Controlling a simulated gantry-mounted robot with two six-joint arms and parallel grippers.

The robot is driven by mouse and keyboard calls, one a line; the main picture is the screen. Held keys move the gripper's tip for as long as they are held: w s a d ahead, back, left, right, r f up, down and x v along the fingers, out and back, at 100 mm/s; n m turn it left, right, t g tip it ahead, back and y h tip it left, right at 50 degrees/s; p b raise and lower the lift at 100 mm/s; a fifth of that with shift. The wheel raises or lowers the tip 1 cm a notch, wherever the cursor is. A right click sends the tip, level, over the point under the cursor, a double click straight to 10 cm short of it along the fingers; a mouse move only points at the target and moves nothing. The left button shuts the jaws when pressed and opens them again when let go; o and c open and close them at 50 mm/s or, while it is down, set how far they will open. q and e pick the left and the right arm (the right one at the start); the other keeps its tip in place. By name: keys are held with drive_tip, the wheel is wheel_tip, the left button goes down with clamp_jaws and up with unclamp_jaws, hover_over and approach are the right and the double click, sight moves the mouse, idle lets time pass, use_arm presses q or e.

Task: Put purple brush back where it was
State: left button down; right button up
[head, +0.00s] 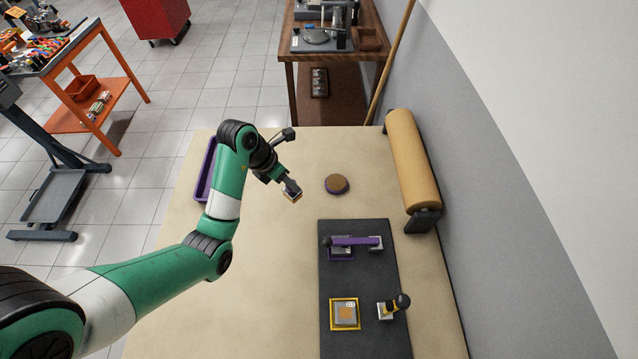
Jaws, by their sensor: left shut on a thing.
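My left gripper (290,189) is shut on a small block (293,196) with a tan and dark face, held over the table left of its middle. A purple-handled tool (356,241) with a black knob lies across the upper part of the dark mat (365,277); it may be the purple brush, but I cannot be sure. A purple tray (205,168) sits at the table's far left, partly hidden behind my left arm. My right gripper is not in view.
A paper roll (412,160) runs along the right edge. The table's middle is clear.

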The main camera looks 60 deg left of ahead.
use_arm(q)
drive_tip(key=shift+s+d+f+b, duration=0.15)
drive_tip(key=shift+d+f+b, duration=0.1)
drive_tip(key=shift+f, duration=0.35)
drive_tip(key=shift+s+d+f+b, duration=0.15)
drive_tip(key=shift+f+b, duration=0.1)
drive_tip(key=shift+f, duration=0.35)
drive_tip(key=shift+w+a, duration=0.1)
drive_tip(key=shift+a, duration=0.15)
drive_tip(key=w+a+f+b, duration=0.2)
drive_tip(key=a+f+b, duration=0.1)
drive_tip(key=f, duration=0.1)
drive_tip(key=w+a+f+b, duration=0.3)
drive_tip(key=a+f+b, duration=0.1)
drive_tip(key=w+a+f+b, duration=0.3)
drive_tip(key=a+f, duration=0.1)
drive_tip(key=shift+w+f, duration=0.15)
drive_tip(key=shift+f, duration=0.25)
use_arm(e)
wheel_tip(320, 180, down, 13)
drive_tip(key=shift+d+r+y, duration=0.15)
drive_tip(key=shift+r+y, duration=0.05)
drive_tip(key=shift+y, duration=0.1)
